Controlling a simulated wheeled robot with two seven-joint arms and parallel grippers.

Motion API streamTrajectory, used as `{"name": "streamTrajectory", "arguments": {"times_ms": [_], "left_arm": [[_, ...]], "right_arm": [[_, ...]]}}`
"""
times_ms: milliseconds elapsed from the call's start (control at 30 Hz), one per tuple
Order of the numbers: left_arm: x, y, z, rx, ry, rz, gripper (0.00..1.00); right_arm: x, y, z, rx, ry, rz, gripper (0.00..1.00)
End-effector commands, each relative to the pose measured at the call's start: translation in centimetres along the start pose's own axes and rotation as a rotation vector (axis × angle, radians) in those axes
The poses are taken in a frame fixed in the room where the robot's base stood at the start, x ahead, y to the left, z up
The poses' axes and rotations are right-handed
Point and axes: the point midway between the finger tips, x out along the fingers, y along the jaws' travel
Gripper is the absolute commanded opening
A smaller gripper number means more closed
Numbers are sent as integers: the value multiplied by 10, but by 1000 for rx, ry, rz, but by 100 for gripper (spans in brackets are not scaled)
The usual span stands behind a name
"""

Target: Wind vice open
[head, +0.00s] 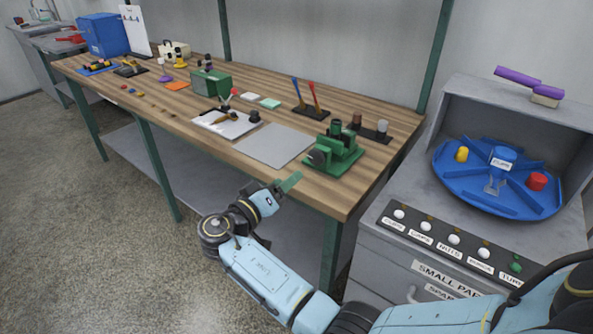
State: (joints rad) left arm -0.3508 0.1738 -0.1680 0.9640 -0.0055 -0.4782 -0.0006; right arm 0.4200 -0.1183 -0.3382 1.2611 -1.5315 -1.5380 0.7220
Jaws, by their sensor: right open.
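The green vice (343,158) stands near the front right corner of the wooden bench. A dark round part (319,156) is on its left side, facing my arm. Dark upright parts show at its top. The width of its jaw gap cannot be made out. My right gripper (289,183) is open, just off the bench's front edge, to the lower left of the vice and apart from it. Its green fingers point toward the vice. My left gripper is not in view.
The wooden bench (180,107) holds a grey mat (272,146) left of the vice, a white tray (222,124) and a rack with red and blue-handled tools (310,110). A grey cabinet with a blue turntable (480,197) stands at the right. Open floor lies at the left.

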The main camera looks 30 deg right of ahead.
Motion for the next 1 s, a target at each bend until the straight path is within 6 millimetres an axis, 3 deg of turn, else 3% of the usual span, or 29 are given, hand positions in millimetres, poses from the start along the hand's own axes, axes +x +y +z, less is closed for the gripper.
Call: {"name": "streamTrajectory", "arguments": {"times_ms": [200,533,667,767,867,900,967,1000], "left_arm": [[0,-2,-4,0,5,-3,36],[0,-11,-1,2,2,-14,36],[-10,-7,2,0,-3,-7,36],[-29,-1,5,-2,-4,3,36],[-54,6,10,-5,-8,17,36],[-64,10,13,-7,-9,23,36],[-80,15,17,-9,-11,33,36],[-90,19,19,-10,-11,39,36]], "right_arm": [[-18,0,0,0,0,0,63],[-18,0,1,-4,-1,-2,63],[-16,-16,20,-93,-16,-83,63],[-16,-46,69,-262,-53,-257,63],[-31,-75,155,-465,-127,-520,63],[-42,-81,196,-536,-167,-636,63],[-64,-79,260,-617,-234,-807,63],[-80,-72,302,-652,-282,-916,63]]}}
